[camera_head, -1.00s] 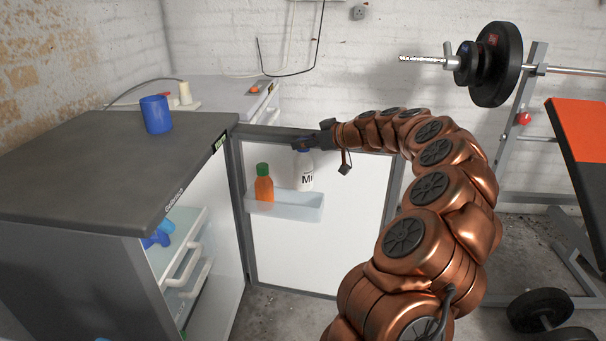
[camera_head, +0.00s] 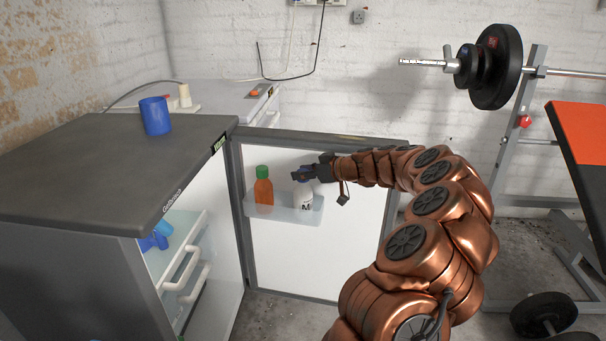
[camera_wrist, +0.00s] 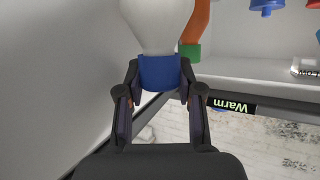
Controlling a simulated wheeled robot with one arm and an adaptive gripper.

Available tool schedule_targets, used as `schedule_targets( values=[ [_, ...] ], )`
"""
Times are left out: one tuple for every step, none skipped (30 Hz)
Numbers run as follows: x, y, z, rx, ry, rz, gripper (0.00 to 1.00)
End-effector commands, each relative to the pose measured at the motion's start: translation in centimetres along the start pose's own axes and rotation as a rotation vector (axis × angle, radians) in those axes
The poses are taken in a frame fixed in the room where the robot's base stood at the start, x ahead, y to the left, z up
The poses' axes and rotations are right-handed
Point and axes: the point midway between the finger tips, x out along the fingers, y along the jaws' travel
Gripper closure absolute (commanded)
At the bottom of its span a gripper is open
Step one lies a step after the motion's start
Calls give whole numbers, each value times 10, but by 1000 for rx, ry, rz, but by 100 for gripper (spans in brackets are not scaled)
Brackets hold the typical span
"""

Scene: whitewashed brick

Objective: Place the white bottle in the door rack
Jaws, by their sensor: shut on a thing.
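The white bottle (camera_head: 303,196) has a blue cap and dark lettering. It stands about upright at the right end of the clear door rack (camera_head: 285,215), its lower part behind the rack's front wall. Whether its base touches the rack floor I cannot tell. My gripper (camera_head: 304,174) is shut on its blue cap from the right. In the wrist view the fingers (camera_wrist: 160,95) sit on both sides of the cap, with the white body (camera_wrist: 158,25) beyond it. An orange bottle with a green cap (camera_head: 263,190) stands at the rack's left end.
The fridge door (camera_head: 300,262) stands open, beside the fridge with its dark top (camera_head: 100,185). A blue cup (camera_head: 155,116) is on that top. Blue items (camera_head: 155,238) lie inside the fridge. A weight bench and barbell (camera_head: 490,66) stand at the right.

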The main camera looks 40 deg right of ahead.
Motion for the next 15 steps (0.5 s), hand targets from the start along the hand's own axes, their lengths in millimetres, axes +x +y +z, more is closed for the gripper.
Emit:
schedule_targets(
  values=[
    [0, 0, 0, 0, 1, 0, 100],
    [0, 0, 0, 0, 1, 0, 100],
    [0, 0, 1, 0, 1, 1, 100],
    [1, 0, 2, 0, 1, 1, 100],
    [1, 0, 2, 0, 1, 0, 100],
    [1, 0, 3, 0, 1, 0, 100],
    [1, 0, 3, 0, 1, 0, 100],
    [1, 0, 3, -1, 0, 0, 63],
    [1, 0, 2, 0, 0, 0, 59],
    [1, 0, 2, 0, 0, 0, 56],
    [1, 0, 2, 0, 0, 0, 54],
    [1, 0, 2, 0, 0, 0, 54],
    [1, 0, 2, 0, 0, 0, 54],
    [1, 0, 2, 0, 0, 0, 54],
    [1, 0, 2, 0, 0, 0, 54]
  ],
)
